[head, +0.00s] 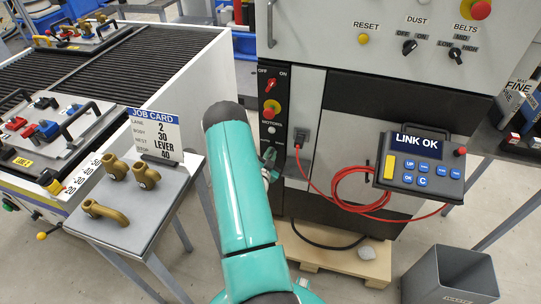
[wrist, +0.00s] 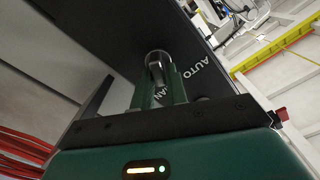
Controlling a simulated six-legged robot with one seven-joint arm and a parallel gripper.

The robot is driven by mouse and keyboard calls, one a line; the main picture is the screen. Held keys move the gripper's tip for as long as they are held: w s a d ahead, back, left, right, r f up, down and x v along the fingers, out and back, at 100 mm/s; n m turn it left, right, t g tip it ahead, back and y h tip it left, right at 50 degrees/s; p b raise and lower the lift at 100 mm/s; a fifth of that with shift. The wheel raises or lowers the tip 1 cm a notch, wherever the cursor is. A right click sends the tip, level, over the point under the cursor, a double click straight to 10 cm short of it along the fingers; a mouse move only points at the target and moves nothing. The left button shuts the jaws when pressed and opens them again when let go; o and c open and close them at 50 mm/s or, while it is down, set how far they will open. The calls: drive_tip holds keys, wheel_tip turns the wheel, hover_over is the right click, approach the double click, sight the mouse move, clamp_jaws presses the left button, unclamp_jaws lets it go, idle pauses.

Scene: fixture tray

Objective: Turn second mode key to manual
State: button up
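In the wrist view, a grey metal mode key (wrist: 157,58) with a rounded top stands at a dark panel (wrist: 185,62). White lettering on that panel reads AUTO, and a partly covered word ends in "AN". My gripper (wrist: 159,76) has one finger on each side of the key. I cannot tell whether the fingers press on it or only stand around it. The key's lower part and its exact angle are hidden between the fingers. In the head view, my teal arm reaches towards the cabinet's left side and hides most of the gripper and the key.
The machine cabinet (head: 345,82) carries knobs and red buttons. A red cable (head: 352,186) runs to the pendant (head: 421,164), which reads LINK OK. A small table (head: 150,190) with brass parts and a job card (head: 154,132) stands left of my arm. A grey bin (head: 450,277) is at lower right.

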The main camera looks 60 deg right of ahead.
drive_tip(key=o, duration=0.3)
drive_tip(key=shift+a, duration=0.15)
drive_tip(key=s+a, duration=0.2)
drive_tip(key=a, duration=1.1)
drive_tip(key=shift+a, duration=0.2)
drive_tip(key=shift+s, duration=0.1)
